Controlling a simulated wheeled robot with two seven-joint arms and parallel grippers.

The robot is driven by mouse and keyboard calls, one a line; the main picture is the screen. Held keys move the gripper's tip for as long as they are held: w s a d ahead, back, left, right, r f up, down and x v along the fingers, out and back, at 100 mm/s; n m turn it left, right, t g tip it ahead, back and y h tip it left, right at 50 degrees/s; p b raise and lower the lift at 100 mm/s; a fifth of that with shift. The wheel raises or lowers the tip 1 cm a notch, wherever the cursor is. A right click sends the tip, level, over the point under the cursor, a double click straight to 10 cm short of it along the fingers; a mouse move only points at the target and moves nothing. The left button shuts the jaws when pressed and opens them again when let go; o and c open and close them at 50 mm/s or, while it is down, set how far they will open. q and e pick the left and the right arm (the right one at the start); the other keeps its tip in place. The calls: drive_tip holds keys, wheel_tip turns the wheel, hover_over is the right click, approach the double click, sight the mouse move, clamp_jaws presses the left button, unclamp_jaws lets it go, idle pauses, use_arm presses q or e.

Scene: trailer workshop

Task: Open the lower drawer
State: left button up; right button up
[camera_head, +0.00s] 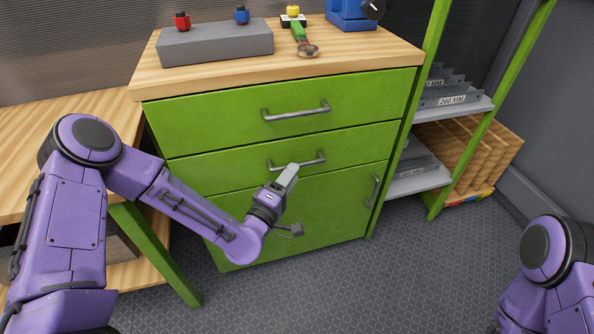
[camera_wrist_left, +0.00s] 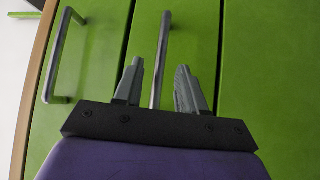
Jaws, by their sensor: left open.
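The green cabinet has an upper drawer (camera_head: 225,117) and, below it, the lower drawer (camera_head: 225,165); both look closed. The lower drawer's grey bar handle (camera_head: 312,160) is partly covered by my left gripper (camera_head: 291,174) in the head view. In the left wrist view, my left gripper (camera_wrist_left: 160,68) is open, with one finger on each side of the lower drawer's handle (camera_wrist_left: 164,40). The handle runs between the fingers; I cannot tell whether either finger touches it. My right gripper is out of view; only part of the right arm shows.
The upper drawer's handle (camera_head: 296,112) is just above, and a cabinet door (camera_head: 330,205) with a vertical handle (camera_head: 373,190) is below. A wooden workbench (camera_head: 50,130) stands at left, and green-framed shelves (camera_head: 455,108) at right. The floor in front is clear.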

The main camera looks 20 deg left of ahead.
use_arm(q)
drive_tip(key=shift+x, duration=1.8)
clamp_jaws()
drive_tip(key=shift+f, duration=0.1)
drive_tip(key=shift+d, duration=0.15)
